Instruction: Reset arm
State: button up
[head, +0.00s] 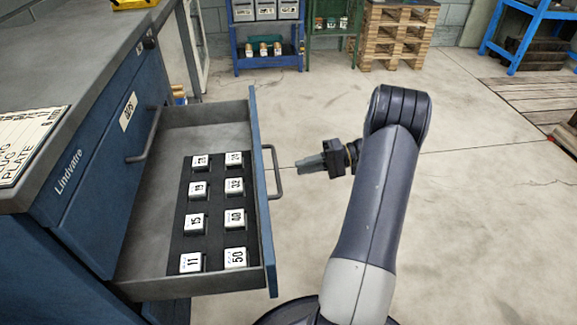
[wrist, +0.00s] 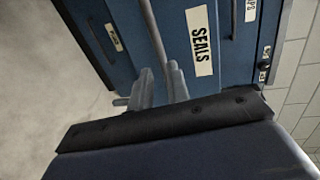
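My gripper (head: 304,165) is to the right of the open drawer's handle (head: 275,172), with a visible gap between them in the head view. Its two grey fingers point left towards the drawer. In the wrist view, my gripper's fingers (wrist: 160,74) stand a little apart with nothing seen between them. A blue front with a "SEALS" label (wrist: 199,40) and a long grey handle (wrist: 152,28) lies beyond them. My arm is bent, its elbow raised at the right of the head view.
The blue cabinet's drawer (head: 261,215) stands pulled out, holding several numbered blocks in a black insert (head: 214,215). A plate card (head: 28,140) lies on the worktop (head: 65,65). Shelves and pallets (head: 398,35) stand at the back.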

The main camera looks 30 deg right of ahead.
aim_at(276, 171)
jog(key=shift+v, duration=1.2)
jog(key=b+x, duration=0.2)
jog(key=x, duration=0.9)
jog(key=shift+r+b, duration=0.1)
jog(key=shift+b, duration=0.3)
